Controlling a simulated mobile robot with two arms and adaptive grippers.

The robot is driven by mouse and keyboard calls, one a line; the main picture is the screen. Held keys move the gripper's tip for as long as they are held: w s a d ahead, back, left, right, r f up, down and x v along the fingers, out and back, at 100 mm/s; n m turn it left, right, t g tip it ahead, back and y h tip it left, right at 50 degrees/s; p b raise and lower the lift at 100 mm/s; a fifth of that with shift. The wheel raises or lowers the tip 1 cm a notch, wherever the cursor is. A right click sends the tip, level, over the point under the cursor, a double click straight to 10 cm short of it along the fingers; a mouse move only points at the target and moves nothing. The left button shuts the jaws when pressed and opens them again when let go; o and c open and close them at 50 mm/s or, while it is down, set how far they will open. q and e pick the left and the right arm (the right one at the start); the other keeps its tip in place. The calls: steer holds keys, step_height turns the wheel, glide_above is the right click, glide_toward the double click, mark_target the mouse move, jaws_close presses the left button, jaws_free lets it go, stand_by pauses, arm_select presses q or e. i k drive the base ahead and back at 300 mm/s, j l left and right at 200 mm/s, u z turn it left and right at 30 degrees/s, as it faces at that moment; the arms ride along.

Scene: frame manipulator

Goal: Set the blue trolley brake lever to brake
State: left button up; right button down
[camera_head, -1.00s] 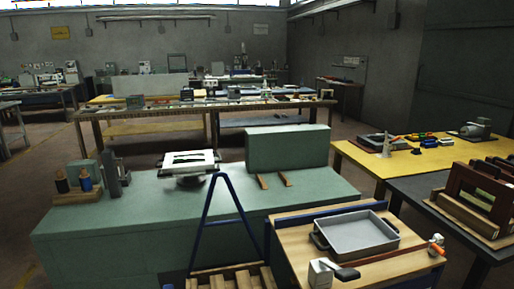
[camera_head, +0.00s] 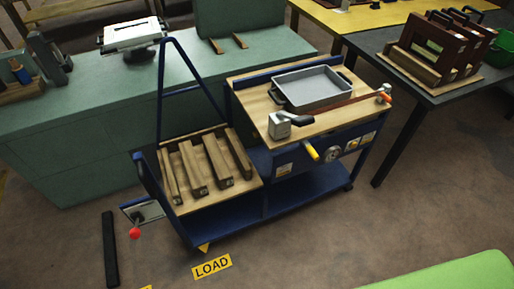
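The blue trolley (camera_head: 235,222) stands in the middle of the head view, with wooden tops and a blue frame. At its low left end, a lever with a red ball knob (camera_head: 135,233) sits on a pale plate (camera_head: 149,211). The knob hangs at the lower end of the lever; any brake marking is too small to read. A yellow-tipped handle (camera_head: 312,152) sticks out from the trolley's front panel, beside a round dial (camera_head: 332,154). Neither of my grippers is in view.
A grey tray (camera_head: 312,88) and a clamp-like tool (camera_head: 282,124) lie on the trolley's right top. Wooden bars (camera_head: 213,163) stand on its left top. A black strip (camera_head: 110,249) and a LOAD sign (camera_head: 211,266) are on the floor. Green cabinets (camera_head: 70,150) stand behind.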

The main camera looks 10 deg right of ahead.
mark_target(135, 233)
steer(key=u, duration=1.1)
steer(key=i+u, duration=0.15)
steer(key=u, duration=0.3)
